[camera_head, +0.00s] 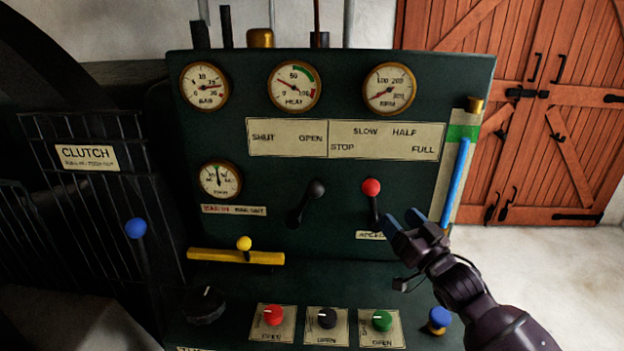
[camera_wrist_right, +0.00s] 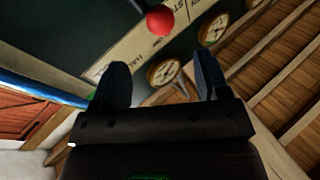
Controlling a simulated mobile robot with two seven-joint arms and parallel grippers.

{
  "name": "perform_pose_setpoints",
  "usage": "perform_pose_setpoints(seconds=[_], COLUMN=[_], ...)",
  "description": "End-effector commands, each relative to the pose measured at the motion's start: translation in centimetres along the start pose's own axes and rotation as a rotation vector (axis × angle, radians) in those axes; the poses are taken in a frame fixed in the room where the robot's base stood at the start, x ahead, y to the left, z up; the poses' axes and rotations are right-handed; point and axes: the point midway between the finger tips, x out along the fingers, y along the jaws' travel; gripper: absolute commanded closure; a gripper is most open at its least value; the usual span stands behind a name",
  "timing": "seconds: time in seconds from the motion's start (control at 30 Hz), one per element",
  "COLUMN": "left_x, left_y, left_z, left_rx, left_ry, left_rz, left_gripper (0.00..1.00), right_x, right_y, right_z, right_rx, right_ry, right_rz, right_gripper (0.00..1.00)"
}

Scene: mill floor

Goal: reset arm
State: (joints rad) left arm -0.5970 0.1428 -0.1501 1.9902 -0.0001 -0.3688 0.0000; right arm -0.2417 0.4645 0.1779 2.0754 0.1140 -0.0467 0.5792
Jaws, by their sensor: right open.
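My right gripper (camera_head: 408,222) is in front of the dark green control panel (camera_head: 330,222), at its lower right. It is open, with nothing between its fingers, and the two fingers show apart in the right wrist view (camera_wrist_right: 160,85). The red-knobbed lever (camera_head: 371,188) is just left of and above the fingertips. Its red knob also shows in the right wrist view (camera_wrist_right: 160,20), beyond the fingers and apart from them. A black-knobbed lever (camera_head: 316,189) stands to its left. My left gripper is not in view.
Round gauges (camera_head: 294,86) line the panel's top. A blue tube (camera_head: 455,182) runs along its right edge. Red, black and green knobs (camera_head: 382,320) sit on the lower ledge. A yellow bar (camera_head: 235,257) and a blue-knobbed lever (camera_head: 136,229) are left. Open floor lies right.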

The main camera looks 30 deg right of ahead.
Motion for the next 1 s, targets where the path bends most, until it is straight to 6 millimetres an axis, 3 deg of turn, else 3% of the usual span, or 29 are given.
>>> perform_pose_setpoints(seconds=[0.17, 0.37, 0.7, 1.0], left_x=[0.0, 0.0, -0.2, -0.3], left_y=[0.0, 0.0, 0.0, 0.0], left_z=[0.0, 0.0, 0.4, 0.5], left_rx=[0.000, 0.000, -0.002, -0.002], left_ry=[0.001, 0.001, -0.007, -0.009], left_rz=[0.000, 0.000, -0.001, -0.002], left_gripper=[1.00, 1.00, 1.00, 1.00], right_x=[-0.1, -2.0, -10.5, -19.1], right_y=[-0.1, -1.0, -4.9, -8.8], right_z=[0.2, 3.4, 11.3, 14.3], right_rx=[-0.001, -0.030, -0.133, -0.199], right_ry=[-0.009, -0.164, -0.686, -1.114], right_rz=[0.004, 0.073, 0.209, 0.224], right_gripper=[0.31, 0.31, 0.31, 0.31])
